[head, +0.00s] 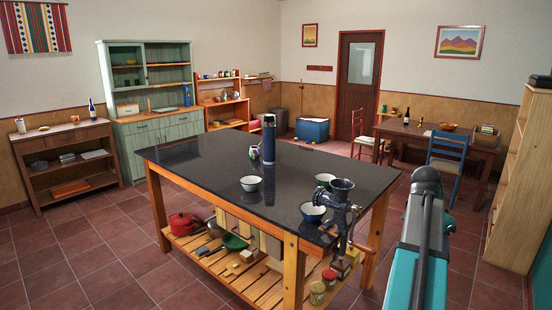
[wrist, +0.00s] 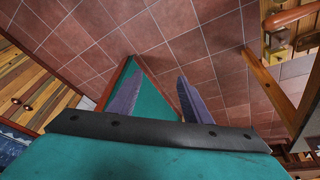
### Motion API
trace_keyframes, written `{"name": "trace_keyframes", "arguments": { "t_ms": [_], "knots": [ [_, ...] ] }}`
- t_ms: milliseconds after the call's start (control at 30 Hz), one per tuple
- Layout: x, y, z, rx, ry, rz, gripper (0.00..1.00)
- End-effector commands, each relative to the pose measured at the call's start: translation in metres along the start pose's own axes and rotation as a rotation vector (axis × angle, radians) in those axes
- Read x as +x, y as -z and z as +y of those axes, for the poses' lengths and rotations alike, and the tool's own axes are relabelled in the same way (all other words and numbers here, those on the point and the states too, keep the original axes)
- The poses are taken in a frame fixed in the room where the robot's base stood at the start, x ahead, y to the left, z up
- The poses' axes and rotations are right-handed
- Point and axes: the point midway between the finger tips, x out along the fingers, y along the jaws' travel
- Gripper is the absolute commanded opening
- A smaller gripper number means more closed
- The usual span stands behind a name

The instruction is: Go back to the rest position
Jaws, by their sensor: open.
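My gripper (wrist: 158,82) shows in the wrist view with its two grey fingers apart and nothing between them. Behind the fingers, red floor tiles fill most of the wrist view. In the head view my teal and grey arm rises at the right, in front of the dining area and to the right of the dark-topped table (head: 200,165). The fingers cannot be made out in the head view. No object is held.
The table carries bowls (head: 250,184), a dark bottle (head: 269,138), a mug and a metal grinder (head: 340,205) at its near right corner. A wooden shelf unit (head: 520,180) stands right of my arm. A blue chair (head: 445,165) is beyond. Tiled floor is open at left.

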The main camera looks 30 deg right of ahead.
Motion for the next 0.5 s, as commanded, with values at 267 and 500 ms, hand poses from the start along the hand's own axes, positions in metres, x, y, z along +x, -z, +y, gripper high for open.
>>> {"name": "trace_keyframes", "arguments": {
  "t_ms": [267,500],
  "knots": [
    [0.045,-0.095,-0.053,-0.162,-0.04,-0.063,0.45],
    [0.085,-0.184,-0.08,-0.299,-0.08,-0.115,0.45]
  ]
}}
